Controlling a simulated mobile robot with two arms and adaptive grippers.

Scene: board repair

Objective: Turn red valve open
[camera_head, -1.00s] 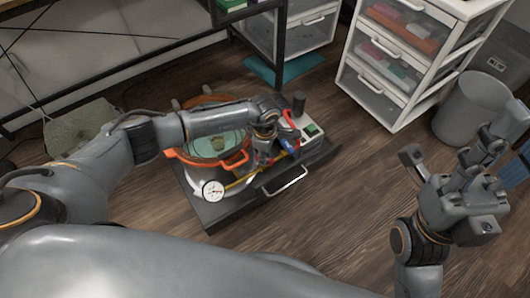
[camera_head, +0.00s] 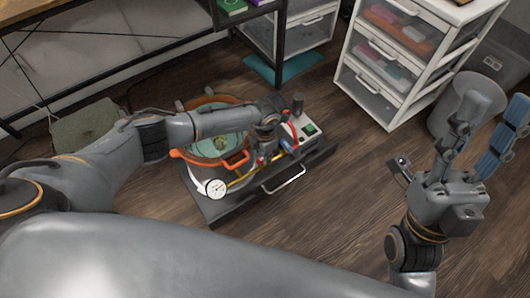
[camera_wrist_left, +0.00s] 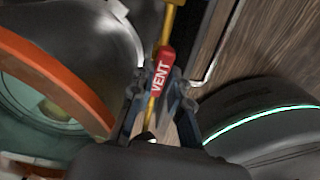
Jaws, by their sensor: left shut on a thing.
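The red valve handle (camera_wrist_left: 161,72), marked "VENT", sits on a yellow pipe (camera_wrist_left: 170,22) in the left wrist view. My left gripper (camera_wrist_left: 157,92) has its fingers on both sides of this handle and is shut on it. In the head view my left gripper (camera_head: 264,153) reaches over the device from the left, beside the orange-rimmed pot (camera_head: 205,152), and mostly hides the valve. My right gripper (camera_head: 431,150) is open and empty above the floor at the right, away from the device.
The pot stands on a dark base (camera_head: 225,211) with a metal handle (camera_head: 285,181), a white dial gauge (camera_head: 215,188) and a control box (camera_head: 303,128). A white drawer unit (camera_head: 397,70) and a grey bin (camera_head: 466,100) stand at the back right. Floor in front is clear.

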